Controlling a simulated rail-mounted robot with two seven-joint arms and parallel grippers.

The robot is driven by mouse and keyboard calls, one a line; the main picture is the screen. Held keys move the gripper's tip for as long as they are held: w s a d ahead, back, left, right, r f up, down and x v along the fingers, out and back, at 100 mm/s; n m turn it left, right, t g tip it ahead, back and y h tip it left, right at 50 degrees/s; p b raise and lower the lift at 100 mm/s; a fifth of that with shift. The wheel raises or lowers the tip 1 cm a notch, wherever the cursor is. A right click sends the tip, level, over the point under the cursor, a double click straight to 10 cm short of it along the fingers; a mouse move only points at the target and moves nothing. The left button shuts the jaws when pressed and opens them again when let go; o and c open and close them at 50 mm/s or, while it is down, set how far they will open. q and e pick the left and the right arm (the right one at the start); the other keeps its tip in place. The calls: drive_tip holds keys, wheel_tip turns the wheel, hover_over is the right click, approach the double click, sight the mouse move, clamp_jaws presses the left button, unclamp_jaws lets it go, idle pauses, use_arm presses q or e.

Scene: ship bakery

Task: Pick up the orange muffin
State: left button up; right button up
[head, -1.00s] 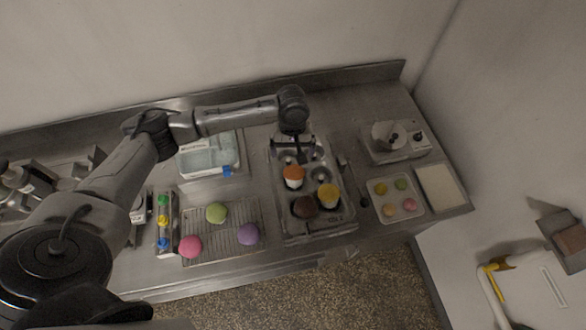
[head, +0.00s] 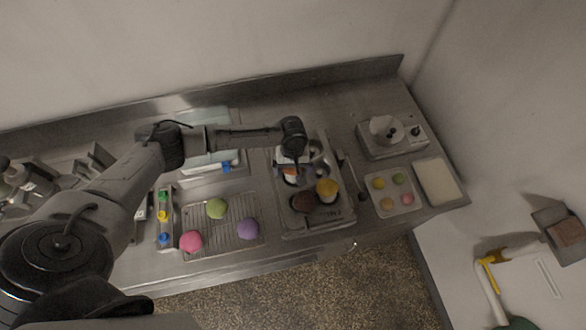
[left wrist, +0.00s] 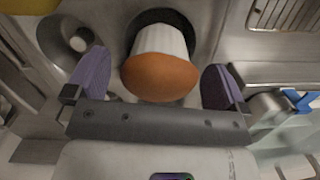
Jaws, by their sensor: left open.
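The orange muffin (left wrist: 160,75), an orange top on a white paper cup, sits in a cup of the metal muffin tin (head: 318,222). In the head view the muffin (head: 291,180) is mostly hidden under my left gripper (head: 291,165). In the left wrist view my left gripper (left wrist: 155,88) is open. Its two purple-padded fingers stand on either side of the muffin, with gaps between pads and muffin. My right gripper is not in view.
A wire rack (head: 222,241) with pink, green and purple rounds lies left of the tin. A kitchen scale (head: 391,136) and a small tray of coloured pieces (head: 394,204) stand to the right. A light-blue container (head: 207,162) is behind the rack.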

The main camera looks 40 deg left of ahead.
use_arm(q)
drive_tip(key=shift+f, duration=0.2)
drive_tip(key=shift+c, duration=0.3)
drive_tip(key=c, duration=0.7)
drive_tip(key=shift+r, duration=0.1)
